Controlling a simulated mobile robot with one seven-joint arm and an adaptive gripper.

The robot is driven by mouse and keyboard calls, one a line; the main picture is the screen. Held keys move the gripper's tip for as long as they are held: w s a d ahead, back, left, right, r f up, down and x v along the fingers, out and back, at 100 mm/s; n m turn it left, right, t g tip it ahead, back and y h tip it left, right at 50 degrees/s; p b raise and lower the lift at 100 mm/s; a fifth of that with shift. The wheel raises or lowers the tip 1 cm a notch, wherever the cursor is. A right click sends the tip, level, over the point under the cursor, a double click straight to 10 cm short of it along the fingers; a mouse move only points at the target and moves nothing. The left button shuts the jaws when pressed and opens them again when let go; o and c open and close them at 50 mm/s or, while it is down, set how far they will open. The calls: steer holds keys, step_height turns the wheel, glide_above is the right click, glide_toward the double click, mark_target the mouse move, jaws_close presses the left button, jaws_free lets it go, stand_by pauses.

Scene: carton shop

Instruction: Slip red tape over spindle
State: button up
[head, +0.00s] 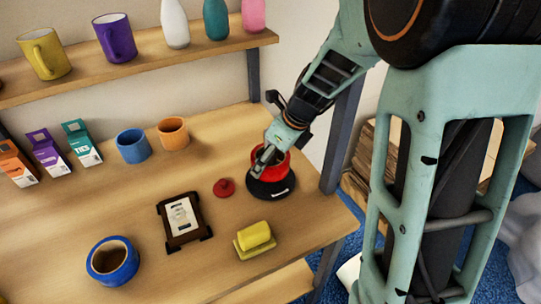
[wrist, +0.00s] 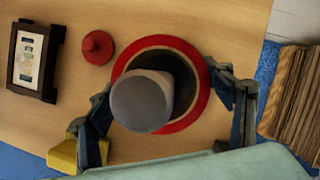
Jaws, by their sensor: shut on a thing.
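The red tape (head: 284,163) is a thick red ring low over the round black base (head: 271,190) of the spindle, at the right of the table. In the wrist view the grey spindle (wrist: 142,100) comes up through the hole of the red tape (wrist: 196,113), so the ring is around it. The spindle stands off-centre in the hole there. My gripper (head: 265,160) is shut on the tape, with a finger on either side of it in the wrist view (wrist: 167,105). I cannot tell whether the tape touches the base.
A red knobbed piece (head: 223,187), a dark picture frame (head: 183,219), a yellow butter dish (head: 255,237) and a blue tape roll (head: 113,262) lie nearby. Blue (head: 133,146) and orange (head: 173,133) mugs stand behind. A shelf post (head: 342,140) rises close to the right.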

steer(key=shift+f+b, duration=0.95)
steer(key=shift+f, duration=0.75)
steer(key=o, duration=1.4)
steer(key=shift+c, duration=0.2)
steer(key=shift+r, duration=0.1)
step_height(320, 180, up, 10)
steer(key=p, duration=1)
